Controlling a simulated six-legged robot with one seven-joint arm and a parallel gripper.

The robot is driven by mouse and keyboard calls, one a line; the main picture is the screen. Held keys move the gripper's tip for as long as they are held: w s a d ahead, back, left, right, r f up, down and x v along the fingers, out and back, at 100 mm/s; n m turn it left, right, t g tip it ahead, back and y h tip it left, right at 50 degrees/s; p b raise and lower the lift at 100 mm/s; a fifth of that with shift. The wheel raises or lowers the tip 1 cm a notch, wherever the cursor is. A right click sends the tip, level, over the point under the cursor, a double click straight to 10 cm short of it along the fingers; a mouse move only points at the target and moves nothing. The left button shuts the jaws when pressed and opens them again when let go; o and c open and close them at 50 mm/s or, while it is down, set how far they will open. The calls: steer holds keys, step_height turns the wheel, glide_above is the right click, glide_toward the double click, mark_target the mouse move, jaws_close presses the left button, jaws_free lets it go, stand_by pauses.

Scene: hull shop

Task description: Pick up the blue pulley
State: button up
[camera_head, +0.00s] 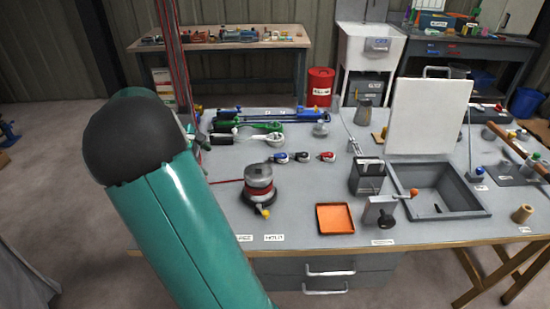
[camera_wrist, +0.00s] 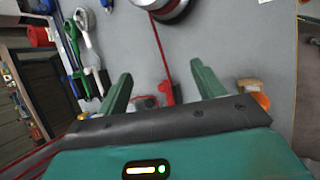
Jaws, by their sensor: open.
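The blue pulley (camera_head: 281,157) is a small blue and pale piece lying on the grey workbench (camera_head: 240,215), leftmost in a short row of small pulleys. In the wrist view a small blue piece (camera_wrist: 107,4), cut by the top edge, looks like it, but I cannot be sure. My gripper (camera_wrist: 161,71) shows its two green fingers spread apart over the bench, with nothing held between them. The blue piece is apart from the fingers. In the head view my green arm fills the left foreground, and the fingers do not show.
A winch with a red line (camera_head: 259,186) stands in front of the row. Long-handled blue and green tools (camera_head: 250,128) lie behind. An orange tray (camera_head: 335,218), a grey sink basin (camera_head: 440,190) and an upright white board (camera_head: 428,116) occupy the right.

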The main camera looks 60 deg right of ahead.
mark_target(281, 156)
steer(key=s+d+f+n+g+h, duration=0.1)
steer(key=d+f+n+g, duration=0.1)
steer(key=d+f, duration=0.2)
steer(key=s+d+f+n+g+h, duration=0.2)
steer(key=d+f, duration=0.2)
steer(key=d, duration=0.6)
steer(key=s+d+f+n+g+h, duration=0.1)
steer(key=d+f+n+g, duration=0.1)
steer(key=d+f, duration=0.2)
steer(key=shift+s+d+f+h, duration=0.15)
steer(key=shift+s+d+h, duration=0.05)
steer(key=shift+d, duration=0.65)
steer(key=shift+s+d+f+h, duration=0.1)
steer(key=shift+s+d+h, duration=0.1)
steer(key=shift+d, duration=0.6)
steer(key=x, duration=1.3)
steer(key=shift+s+d+f, duration=0.1)
steer(key=shift+c, duration=0.2)
steer(key=c, duration=1)
